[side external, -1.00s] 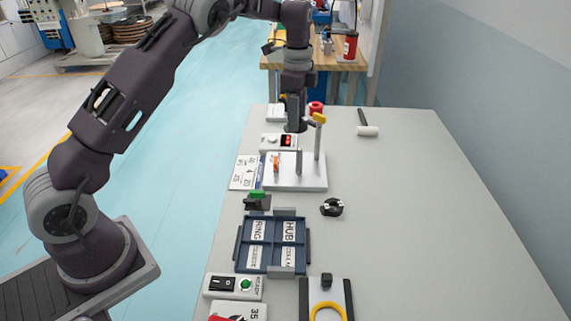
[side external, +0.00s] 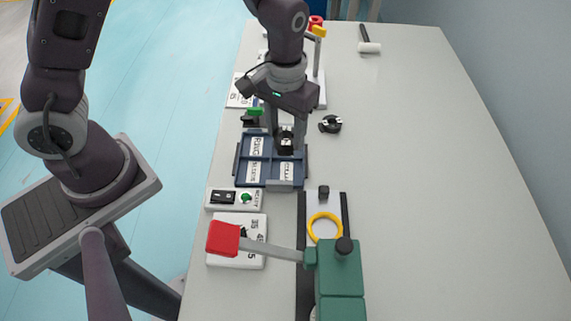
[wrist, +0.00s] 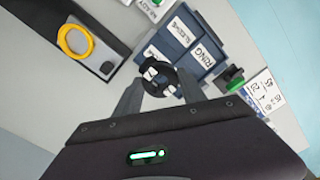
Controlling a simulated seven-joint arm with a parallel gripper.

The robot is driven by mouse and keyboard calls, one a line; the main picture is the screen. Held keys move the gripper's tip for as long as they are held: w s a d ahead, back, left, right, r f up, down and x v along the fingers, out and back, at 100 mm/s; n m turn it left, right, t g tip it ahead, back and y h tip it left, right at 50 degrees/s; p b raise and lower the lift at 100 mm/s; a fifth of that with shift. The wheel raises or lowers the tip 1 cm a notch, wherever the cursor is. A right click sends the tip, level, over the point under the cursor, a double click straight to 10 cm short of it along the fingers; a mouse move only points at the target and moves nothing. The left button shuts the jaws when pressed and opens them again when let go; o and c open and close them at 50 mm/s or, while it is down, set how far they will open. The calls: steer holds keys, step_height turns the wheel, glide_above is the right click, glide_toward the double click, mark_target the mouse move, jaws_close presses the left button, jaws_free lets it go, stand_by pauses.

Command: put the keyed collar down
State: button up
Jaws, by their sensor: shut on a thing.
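The keyed collar (wrist: 160,77) is a dark round part with pale patches, held between my fingertips in the wrist view. My gripper (side external: 286,143) is shut on it over the right part of the blue compartment tray (side external: 238,165) in the side view. The tray's COLLAR label is partly visible at its lower right; the upper right compartment is hidden by my gripper. RING and SLEEVE labels show in the wrist view on the tray (wrist: 190,42). I cannot tell whether the collar touches the tray.
Another dark round part (side external: 330,124) lies on the table right of the tray. A yellow ring (side external: 324,228) lies in a fixture in front. A green clamp (side external: 340,275) with a red handle stands nearest. A switch box (side external: 233,198) sits front left.

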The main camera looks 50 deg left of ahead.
steer(key=f, duration=0.9)
steer(key=shift+s+d+f, duration=0.1)
steer(key=shift+d+f, duration=0.1)
steer(key=shift+f, duration=0.15)
steer(key=shift+f, duration=0.25)
steer(key=shift+s+f, duration=0.1)
steer(key=shift+f, duration=0.2)
steer(key=o, duration=1.5)
steer(key=shift+r, duration=0.45)
step_height(320, 180, up, 12)
steer(key=r, duration=0.1)
step_height(320, 180, up, 11)
steer(key=t+h, duration=0.1)
steer(key=t, duration=0.1)
glide_above(285, 172)
steer(key=s+a, duration=0.2)
steer(key=s, duration=0.2)
steer(key=s+a+r+t, duration=0.1)
steer(key=s+r, duration=0.1)
steer(key=s, duration=0.2)
steer(key=s+a+r+m+t, duration=0.1)
steer(key=s+a+r, duration=0.1)
steer(key=s, duration=0.2)
steer(key=s+a+r+m+t+y, duration=0.1)
steer(key=s+a+r, duration=0.1)
steer(key=s, duration=0.3)
steer(key=shift+a+r+t, duration=0.1)
steer(key=shift+r+t, duration=0.2)
steer(key=shift+r, duration=0.3)
